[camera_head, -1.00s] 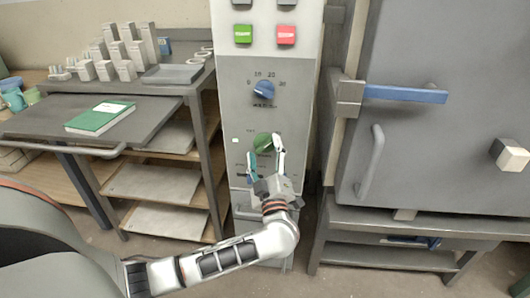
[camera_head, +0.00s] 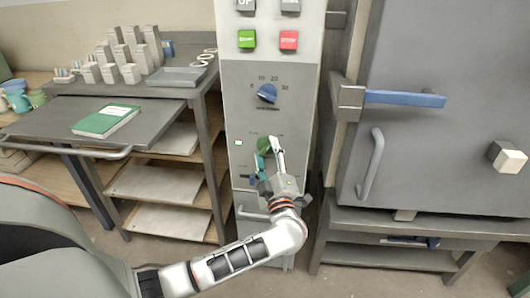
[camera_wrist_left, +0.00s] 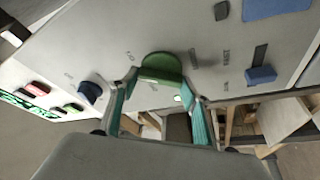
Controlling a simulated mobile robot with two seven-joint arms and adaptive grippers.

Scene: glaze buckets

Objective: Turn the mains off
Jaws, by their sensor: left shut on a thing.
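A grey control cabinet (camera_head: 240,112) stands in the middle of the head view. Low on its front is a green rotary knob (camera_head: 263,142), with small labels around it that I cannot read. The green knob also shows in the left wrist view (camera_wrist_left: 161,65). My left gripper (camera_head: 268,149) is shut on the green knob, one teal-lined finger on each side; the fingers partly hide it in the head view. In the left wrist view both fingertips (camera_wrist_left: 161,82) reach the knob's near edge. My right gripper is in neither view.
A blue knob (camera_head: 267,93), a green button (camera_head: 247,39) and a red button (camera_head: 289,40) sit above. A blue slider (camera_wrist_left: 261,75) is beside the green knob. A kiln-like grey door (camera_head: 440,140) stands right, a shelved cart (camera_head: 160,110) left.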

